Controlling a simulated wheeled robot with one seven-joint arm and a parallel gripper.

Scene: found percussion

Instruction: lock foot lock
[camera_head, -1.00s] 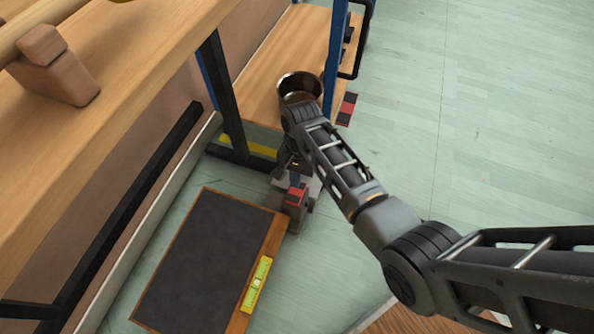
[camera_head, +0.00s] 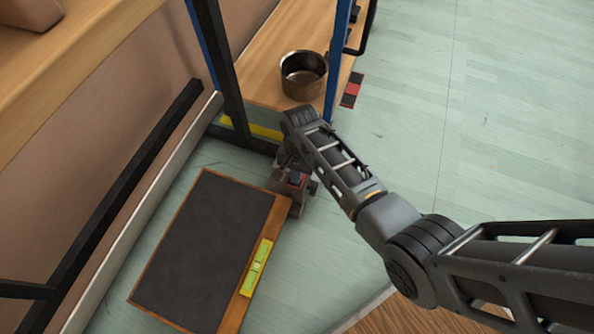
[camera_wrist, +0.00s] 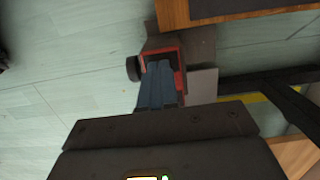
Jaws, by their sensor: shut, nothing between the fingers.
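A grey foot lock (camera_head: 311,187) with a red part sits at the far right corner of a low board (camera_head: 205,250). The board is wooden with a dark top. In the wrist view the foot lock shows as a red-edged housing (camera_wrist: 181,82), with a dark round part at its left. My gripper (camera_wrist: 157,68) is shut and empty, its blue-grey fingertips over the red-edged housing. I cannot tell whether they touch it. In the head view my gripper (camera_head: 297,179) comes down on the lock from above and hides part of it. The lock's position cannot be made out.
A metal pot (camera_head: 303,75) stands on a wooden shelf (camera_head: 262,70) beyond my wrist. A dark and blue frame post (camera_head: 217,70) stands close to the left. A yellow-green level (camera_head: 257,267) lies on the board's edge. Floor (camera_head: 470,130) at the right is clear.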

